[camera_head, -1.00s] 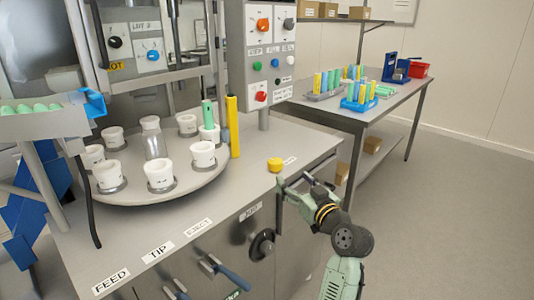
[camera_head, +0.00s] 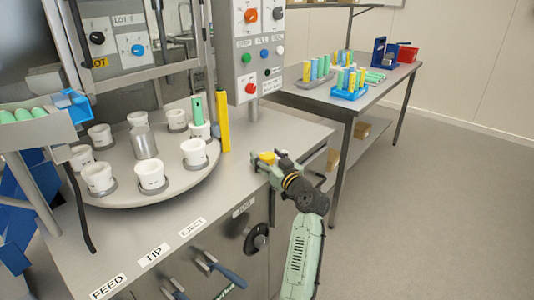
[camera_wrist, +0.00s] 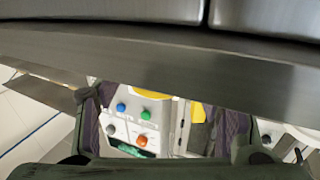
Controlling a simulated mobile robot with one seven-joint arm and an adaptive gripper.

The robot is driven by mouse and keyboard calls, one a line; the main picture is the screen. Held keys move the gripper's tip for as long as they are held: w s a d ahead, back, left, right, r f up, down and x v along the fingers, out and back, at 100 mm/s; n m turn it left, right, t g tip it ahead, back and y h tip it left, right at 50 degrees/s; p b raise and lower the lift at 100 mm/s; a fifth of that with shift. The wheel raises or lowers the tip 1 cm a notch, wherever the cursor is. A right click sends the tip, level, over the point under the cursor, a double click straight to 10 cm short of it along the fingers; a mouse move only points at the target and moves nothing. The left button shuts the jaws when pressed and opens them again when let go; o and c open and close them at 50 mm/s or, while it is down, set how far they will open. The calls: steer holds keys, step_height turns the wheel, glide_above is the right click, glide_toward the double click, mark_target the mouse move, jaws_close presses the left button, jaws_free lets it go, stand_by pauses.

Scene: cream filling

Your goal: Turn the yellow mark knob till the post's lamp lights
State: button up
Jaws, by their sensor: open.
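A yellow knob (camera_head: 266,157) stands at the front right edge of the grey counter. My gripper (camera_head: 264,162) is open at the knob, its fingers close about it; contact cannot be told. In the wrist view, a yellow rounded piece (camera_wrist: 153,92) shows between my spread fingers (camera_wrist: 165,115), partly hidden by the grey counter edge. A grey control box (camera_head: 248,50) on a post (camera_head: 253,107) carries an orange knob (camera_head: 251,15), a dark knob (camera_head: 278,13) and coloured buttons; it appears upside down in the wrist view. I cannot tell whether any lamp is lit.
A round turntable (camera_head: 130,201) with white cups stands left of the knob. A yellow upright bar (camera_head: 223,122) stands at its right rim. Blue-handled levers (camera_head: 228,273) and a black handwheel (camera_head: 256,240) project from the counter front. A side table (camera_head: 300,97) is behind my arm.

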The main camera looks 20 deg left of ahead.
steer(key=shift+w+a, duration=0.2)
steer(key=c, duration=1.2)
